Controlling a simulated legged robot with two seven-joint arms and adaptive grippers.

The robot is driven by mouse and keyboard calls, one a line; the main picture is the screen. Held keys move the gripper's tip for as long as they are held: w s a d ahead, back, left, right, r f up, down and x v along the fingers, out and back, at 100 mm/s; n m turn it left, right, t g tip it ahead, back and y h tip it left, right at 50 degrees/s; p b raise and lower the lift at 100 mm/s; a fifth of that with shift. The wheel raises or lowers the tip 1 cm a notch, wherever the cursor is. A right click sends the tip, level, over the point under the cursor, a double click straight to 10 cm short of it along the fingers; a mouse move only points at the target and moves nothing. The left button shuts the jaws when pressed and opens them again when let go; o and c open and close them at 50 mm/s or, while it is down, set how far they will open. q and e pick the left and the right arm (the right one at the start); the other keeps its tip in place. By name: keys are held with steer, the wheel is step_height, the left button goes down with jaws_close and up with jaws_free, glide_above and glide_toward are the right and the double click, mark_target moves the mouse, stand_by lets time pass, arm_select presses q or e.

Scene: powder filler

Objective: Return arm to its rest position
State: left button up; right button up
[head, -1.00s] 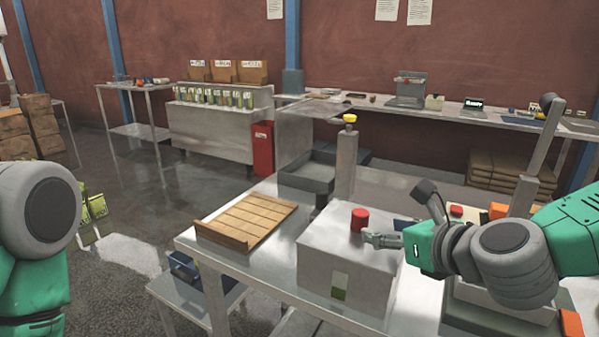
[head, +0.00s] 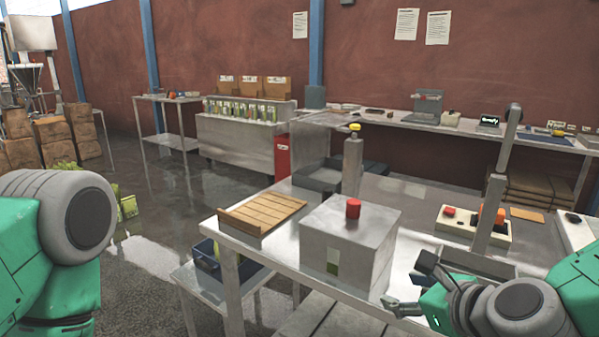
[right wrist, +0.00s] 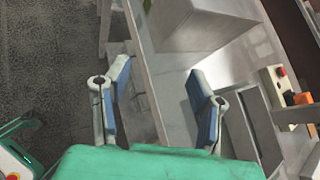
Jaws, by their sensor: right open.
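My right arm comes in from the lower right of the head view. Its gripper (head: 403,309) is low, in front of the table's front edge and to the right of the grey metal box. In the right wrist view the two blue-padded fingers (right wrist: 160,98) stand wide apart with nothing between them. The box (right wrist: 185,22) lies beyond the fingertips. My left arm shows only as a green and grey part at the left edge of the head view, and its gripper is out of the picture.
The metal table (head: 293,235) bears a grey box (head: 352,240) with a red button (head: 353,208), a slatted wooden tray (head: 262,213) and a control box (head: 465,229) by a grey post (head: 499,190). A blue bin (head: 207,254) sits on a lower shelf.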

steer(key=s+d+f+n+g+h, duration=0.1)
steer(key=s+d+f+n+g, duration=0.15)
steer(key=s+f+n, duration=0.6)
steer(key=s+d+f+n+g, duration=0.1)
steer(key=s+f+n+g, duration=0.4)
steer(key=f, duration=0.7)
steer(key=s+d+f+n+g+h, duration=0.1)
steer(key=s+d+f+n, duration=0.3)
steer(key=s+n, duration=0.3)
steer(key=s+d+f+n+g+h, duration=0.2)
steer(key=s+d+f+n, duration=0.2)
steer(key=s+n, duration=0.4)
steer(key=shift+f, duration=0.35)
steer(key=shift+a+r, duration=0.1)
steer(key=shift+a, duration=0.15)
steer(key=shift+d, duration=0.15)
